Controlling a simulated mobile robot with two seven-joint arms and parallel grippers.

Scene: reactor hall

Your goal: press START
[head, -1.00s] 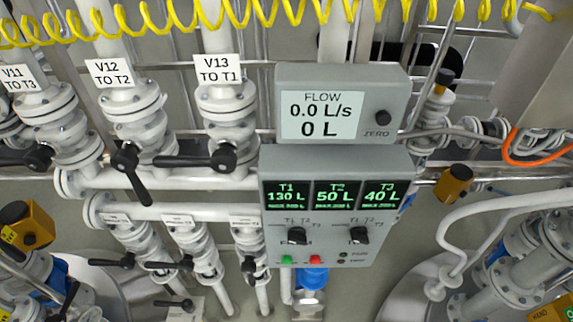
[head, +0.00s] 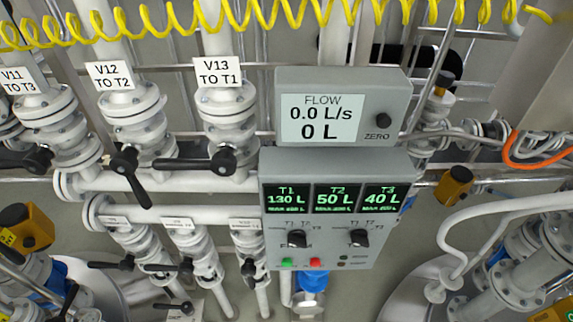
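The grey control panel (head: 335,158) hangs in the middle of the head view. On its lower edge are a small green button (head: 287,263) and a red button (head: 315,262); any lettering by them is too small to read. Two black selector knobs sit above them, a left knob (head: 297,238) and a right knob (head: 358,238). Three green displays read T1 130 L, T2 50 L and T3 40 L. Above, the flow meter (head: 322,117) reads 0.0 L/s and 0 L, with a black ZERO knob (head: 383,120). Neither gripper is in view.
Valves with black levers labelled V11, V12 (head: 132,120) and V13 (head: 226,125) stand left of the panel, with smaller valves below. A coiled yellow hose (head: 270,15) crosses the top. White pipes (head: 490,215) and an orange cable (head: 535,162) are at right.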

